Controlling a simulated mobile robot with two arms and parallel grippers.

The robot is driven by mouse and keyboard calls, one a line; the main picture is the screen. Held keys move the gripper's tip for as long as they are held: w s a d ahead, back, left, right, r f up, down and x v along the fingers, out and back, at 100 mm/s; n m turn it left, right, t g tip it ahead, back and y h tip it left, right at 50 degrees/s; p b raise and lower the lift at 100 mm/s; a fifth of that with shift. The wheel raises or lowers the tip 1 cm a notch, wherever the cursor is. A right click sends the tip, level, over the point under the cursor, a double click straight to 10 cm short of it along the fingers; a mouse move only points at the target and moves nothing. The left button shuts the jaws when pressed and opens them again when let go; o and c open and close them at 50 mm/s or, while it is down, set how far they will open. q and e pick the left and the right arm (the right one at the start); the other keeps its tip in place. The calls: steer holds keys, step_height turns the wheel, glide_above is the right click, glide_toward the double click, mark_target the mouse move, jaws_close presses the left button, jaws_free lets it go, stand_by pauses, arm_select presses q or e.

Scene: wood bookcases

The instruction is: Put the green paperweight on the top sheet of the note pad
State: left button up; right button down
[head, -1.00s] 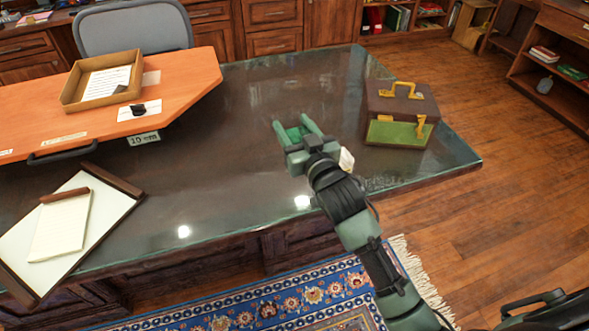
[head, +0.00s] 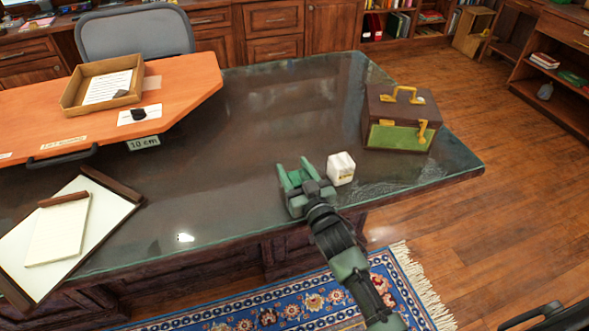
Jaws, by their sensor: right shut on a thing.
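My right gripper (head: 296,172) is over the dark glass-topped desk, left of a small white block. It is shut on the green paperweight (head: 296,178), which shows only partly between the fingers. I cannot tell how high it is above the glass. The note pad (head: 60,230), with cream sheets and a brown top strip, lies on a white desk pad (head: 112,206) with brown end bars at the lower left. Its top sheet is bare. The gripper is well to the right of the note pad. My left gripper is not in view.
The white block (head: 341,168) stands close to the right gripper. A brown and green case (head: 398,118) with yellow fittings is at the right. An orange board (head: 185,88) with a tray (head: 127,62) is at the upper left. The desk's middle is clear.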

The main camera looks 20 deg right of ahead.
steer(key=shift+r, duration=0.1)
steer(key=c, duration=0.6)
jaws_free()
steer(key=shift+f, duration=0.25)
